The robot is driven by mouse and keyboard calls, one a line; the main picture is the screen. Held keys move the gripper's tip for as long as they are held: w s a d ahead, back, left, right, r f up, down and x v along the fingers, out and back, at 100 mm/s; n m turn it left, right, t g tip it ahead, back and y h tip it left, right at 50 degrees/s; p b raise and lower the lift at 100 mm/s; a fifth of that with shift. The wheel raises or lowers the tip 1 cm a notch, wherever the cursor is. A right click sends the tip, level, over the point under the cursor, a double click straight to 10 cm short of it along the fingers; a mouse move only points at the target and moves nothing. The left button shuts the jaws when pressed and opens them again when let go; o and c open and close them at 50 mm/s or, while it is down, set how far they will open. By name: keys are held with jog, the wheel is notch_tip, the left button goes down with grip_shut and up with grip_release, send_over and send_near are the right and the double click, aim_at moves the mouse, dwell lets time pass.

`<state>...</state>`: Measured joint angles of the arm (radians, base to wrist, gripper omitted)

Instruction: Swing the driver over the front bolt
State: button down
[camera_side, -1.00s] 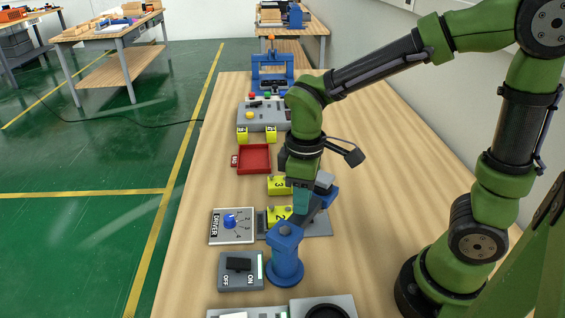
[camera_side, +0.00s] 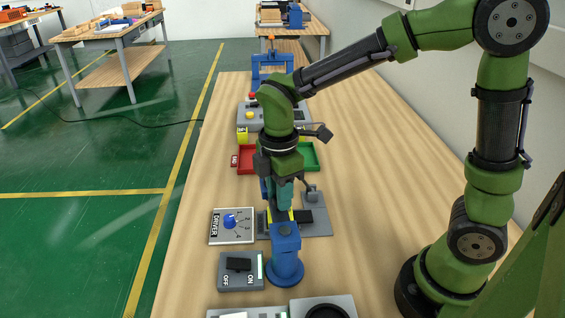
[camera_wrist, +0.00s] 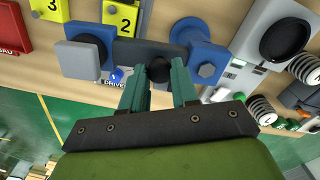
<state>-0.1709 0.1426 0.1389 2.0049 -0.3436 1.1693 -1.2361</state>
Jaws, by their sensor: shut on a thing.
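My gripper (camera_wrist: 159,67) is closed around the black knob (camera_wrist: 157,74) on the dark swing bar of the driver. The bar (camera_wrist: 178,52) runs from the blue post (camera_wrist: 199,44) to the blue driver head with a grey square face (camera_wrist: 83,57). In the side view my gripper (camera_side: 281,203) is just behind the blue post (camera_side: 286,262), and the driver head (camera_side: 265,189) shows partly left of the fingers. The yellow block marked 2 (camera_wrist: 122,17) is beside the bar, with small grey bolts on it. I cannot tell whether the head is over one.
The driver dial (camera_side: 217,239) and the OFF/ON switch box (camera_side: 226,283) stand left of the post. A red tray (camera_side: 244,170) and a green tray (camera_side: 315,162) lie farther back. A grey plate (camera_side: 321,224) is right of my gripper. The table's right side is clear.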

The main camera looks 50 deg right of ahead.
jog(key=shift+w+a+n, duration=0.15)
jog(key=shift+a+n, duration=0.05)
jog(key=shift+n, duration=0.1)
jog(key=c, duration=0.9)
grip_release()
jog(key=shift+o, duration=0.2)
notch_tip(320, 180, up, 17)
jog(key=m+t+y, duration=0.2)
jog(key=m+t, duration=0.5)
jog(key=m, duration=1.2)
send_near(275, 196)
jog(key=s+d+r, duration=0.3)
jog(key=s+d, duration=0.1)
jog(key=d, duration=0.1)
jog(key=shift+s+d+r, duration=0.3)
jog(key=shift+s+r, duration=0.05)
